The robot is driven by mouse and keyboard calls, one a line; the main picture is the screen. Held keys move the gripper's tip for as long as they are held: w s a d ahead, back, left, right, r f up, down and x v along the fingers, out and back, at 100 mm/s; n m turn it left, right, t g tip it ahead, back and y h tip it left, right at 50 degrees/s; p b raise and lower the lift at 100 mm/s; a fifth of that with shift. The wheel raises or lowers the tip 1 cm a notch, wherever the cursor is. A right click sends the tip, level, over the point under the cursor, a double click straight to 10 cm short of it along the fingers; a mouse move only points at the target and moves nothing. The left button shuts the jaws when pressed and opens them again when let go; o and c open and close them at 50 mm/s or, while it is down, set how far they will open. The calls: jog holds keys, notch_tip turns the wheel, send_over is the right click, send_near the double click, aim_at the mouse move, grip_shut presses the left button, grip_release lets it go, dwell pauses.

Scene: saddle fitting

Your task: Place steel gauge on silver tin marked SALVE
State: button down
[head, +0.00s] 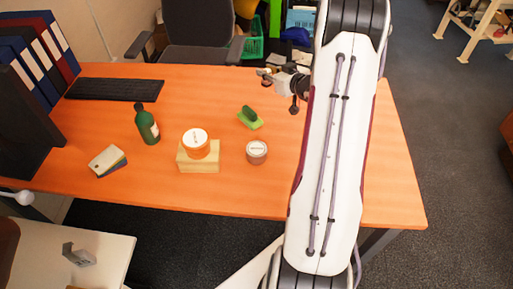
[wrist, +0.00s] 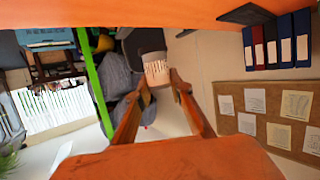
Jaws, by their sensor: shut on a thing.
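My gripper (wrist: 153,84) is shut on a pale grey piece with dark marks, which looks like the steel gauge (wrist: 155,66). Its exact shape is unclear. In the head view, my gripper (head: 268,75) is above the far right of the orange desk, apart from the tins. One round tin (head: 195,144) with a white labelled top stands on a pale wooden block. Another tin (head: 257,152) with a pale labelled top stands directly on the desk to its right. Their sides look orange to brown in this light. I cannot read either label surely, so I cannot tell which says SALVE.
A green bottle (head: 147,126) stands left of the block. Flat cards (head: 107,161), a keyboard (head: 115,89) and binders (head: 38,55) are on the left. The desk's front strip is clear.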

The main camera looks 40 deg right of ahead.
jog(key=s+a+n+y, duration=0.25)
jog(key=s+a, duration=0.25)
jog(key=s, duration=0.4)
jog(key=s+a+n+g+y, duration=0.1)
jog(key=s+a+n+y, duration=0.2)
jog(key=a, duration=0.7)
jog(key=shift+s+a+r+y, duration=0.35)
jog(key=shift+s+a+y, duration=0.05)
jog(key=shift+s+y, duration=0.45)
jog(key=shift+f+n, duration=0.15)
jog(key=shift+n, duration=0.1)
send_over(257, 148)
jog(key=shift+f, duration=2.75)
jog(key=shift+a+f, duration=0.1)
jog(key=shift+f, duration=0.05)
jog(key=shift+f, duration=1.95)
jog(key=shift+f, duration=0.1)
